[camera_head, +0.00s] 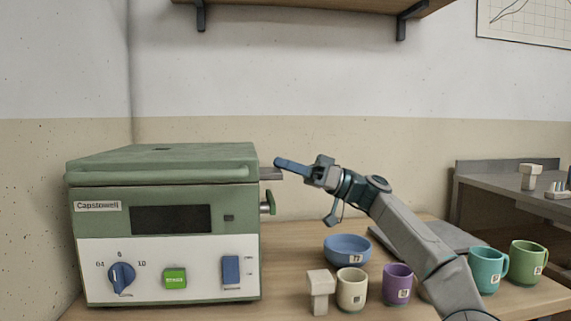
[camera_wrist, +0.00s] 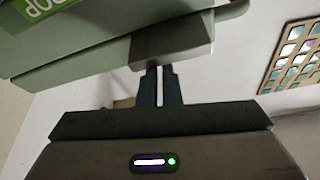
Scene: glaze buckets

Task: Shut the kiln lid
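The kiln (camera_head: 165,235) is a green and white box at the left of the bench. Its green lid (camera_head: 160,162) lies flat across the top in the head view, and I see no clear gap under its front edge. A grey tab (camera_head: 270,174) sticks out at the lid's right side; it also shows in the wrist view (camera_wrist: 172,48). My gripper (camera_head: 279,163) is at this tab from the right, its fingers close together with only a thin slit between them. In the wrist view the fingertips (camera_wrist: 160,69) meet the tab's edge; contact is not certain. Nothing shows between them.
A blue bowl (camera_head: 347,249), a pale block-shaped piece (camera_head: 319,290), a cream mug (camera_head: 351,290) and a purple mug (camera_head: 397,284) stand right of the kiln. Teal (camera_head: 486,268) and green (camera_head: 527,262) mugs stand farther right. A shelf (camera_head: 300,6) hangs above.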

